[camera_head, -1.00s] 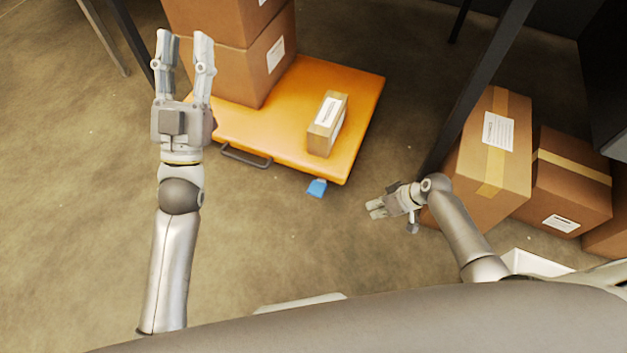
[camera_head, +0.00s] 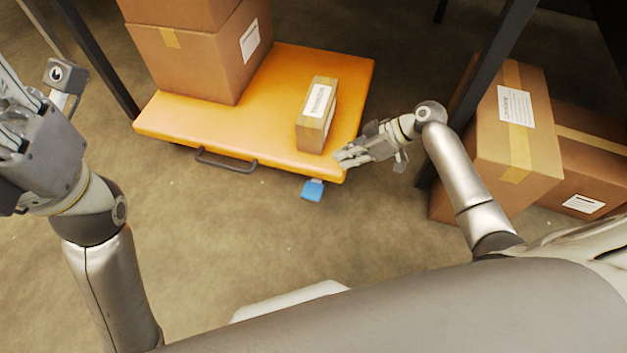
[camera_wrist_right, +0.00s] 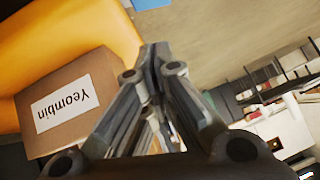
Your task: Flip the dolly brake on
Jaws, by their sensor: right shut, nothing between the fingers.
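The orange dolly (camera_head: 190,122) stands on the floor in the head view. Its blue brake pedal (camera_head: 312,190) sticks out below the near edge, close to the right corner. My right gripper (camera_head: 338,158) is shut and empty, with its tips at the dolly's near right corner, above and to the right of the pedal. I cannot tell if they touch the dolly. In the right wrist view the shut fingertips (camera_wrist_right: 153,52) point toward the top, and a blue piece, likely the pedal (camera_wrist_right: 150,3), is cut by the top edge. My left gripper (camera_head: 12,115) is partly out of frame at the left.
A small labelled box (camera_head: 316,115) lies on the dolly near the right corner; large cartons (camera_head: 205,55) are stacked at its back left. A dark handle (camera_head: 226,162) hangs on the near edge. Cartons (camera_head: 515,135) and a dark post (camera_head: 490,75) stand right. The near floor is clear.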

